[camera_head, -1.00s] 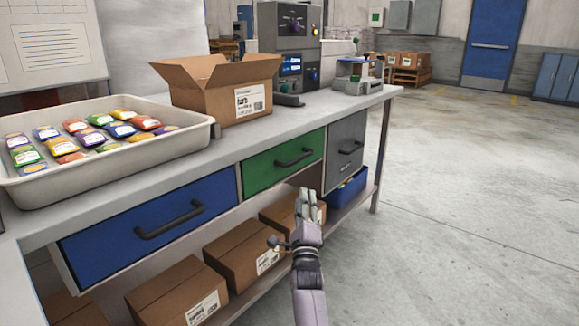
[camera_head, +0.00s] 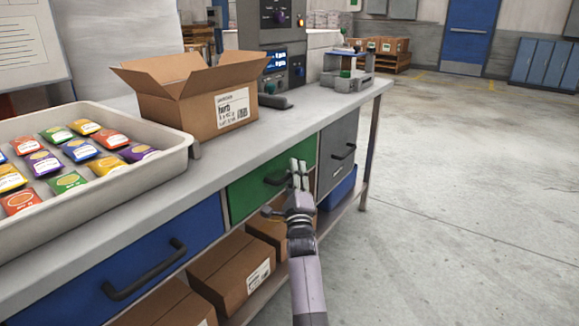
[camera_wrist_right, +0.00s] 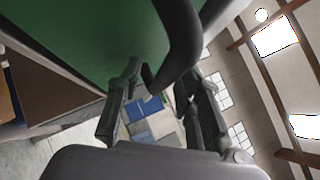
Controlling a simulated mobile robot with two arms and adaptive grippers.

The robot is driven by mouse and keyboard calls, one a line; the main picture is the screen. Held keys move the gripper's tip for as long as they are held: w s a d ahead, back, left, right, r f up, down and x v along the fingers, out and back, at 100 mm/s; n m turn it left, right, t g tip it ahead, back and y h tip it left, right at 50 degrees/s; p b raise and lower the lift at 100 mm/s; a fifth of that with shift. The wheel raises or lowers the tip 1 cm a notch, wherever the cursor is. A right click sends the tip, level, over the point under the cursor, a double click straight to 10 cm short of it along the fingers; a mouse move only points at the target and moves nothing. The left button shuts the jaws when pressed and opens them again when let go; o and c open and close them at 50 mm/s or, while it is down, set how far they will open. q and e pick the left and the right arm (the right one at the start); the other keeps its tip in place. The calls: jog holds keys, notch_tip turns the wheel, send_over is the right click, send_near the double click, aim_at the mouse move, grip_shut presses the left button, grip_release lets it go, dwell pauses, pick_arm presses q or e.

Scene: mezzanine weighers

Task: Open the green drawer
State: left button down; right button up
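The green drawer (camera_head: 245,190) is in the middle of the bench front, between a blue and a grey drawer, and looks shut. Its dark bar handle (camera_head: 274,180) is partly hidden behind my right gripper (camera_head: 298,168). In the right wrist view the green drawer front (camera_wrist_right: 90,35) fills the upper left, and the handle (camera_wrist_right: 182,40) curves down toward the space between the fingers. The two fingers of my right gripper (camera_wrist_right: 160,100) are apart there, with the handle's lower end close to the left finger. Contact cannot be told. My left gripper is not in view.
The blue drawer (camera_head: 150,255) is to the left and the grey drawer (camera_head: 338,150) to the right. A tray (camera_head: 185,150) of packets and an open carton (camera_head: 190,110) stand on the bench top. Cartons (camera_head: 225,270) fill the lower shelf. The floor at right is clear.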

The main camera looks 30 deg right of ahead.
jog(key=shift+w+d+r, duration=0.1)
jog(key=shift+w, duration=0.05)
grip_shut()
dwell(0.4)
dwell(0.5)
